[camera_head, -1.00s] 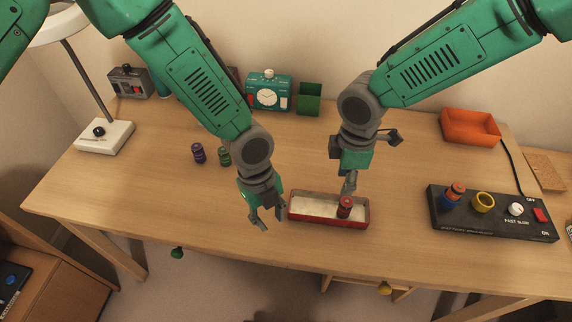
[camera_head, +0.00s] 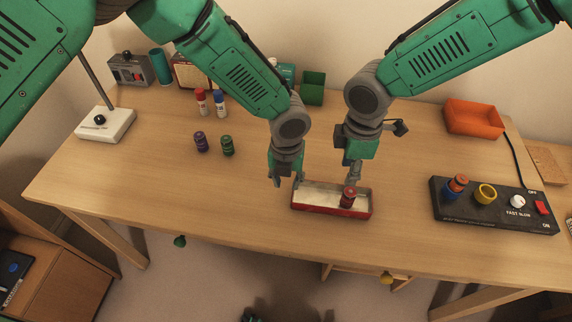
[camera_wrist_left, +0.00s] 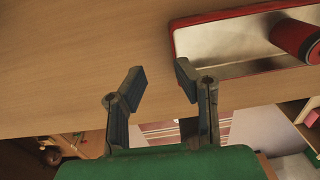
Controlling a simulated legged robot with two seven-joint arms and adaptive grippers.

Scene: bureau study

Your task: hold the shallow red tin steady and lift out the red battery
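The shallow red tin (camera_head: 330,211) lies on the desk, long side across the view. The red battery (camera_head: 348,198) is inside it toward the right end; the left wrist view shows the battery (camera_wrist_left: 294,38) and the tin's rim (camera_wrist_left: 225,12). My left gripper (camera_head: 287,181) is at the tin's left end, fingers apart and nothing between them. In the left wrist view one fingertip of this gripper (camera_wrist_left: 161,79) is beside the tin's edge; contact is unclear. My right gripper (camera_head: 353,181) is just above the battery, fingers pointing down; its finger gap cannot be made out.
A black charger box (camera_head: 495,205) with coloured sockets, a knob and a red switch is at the right. An orange tray (camera_head: 472,119) is behind it. Purple (camera_head: 201,142) and green (camera_head: 227,146) batteries stand left of my left arm. The desk's front left is clear.

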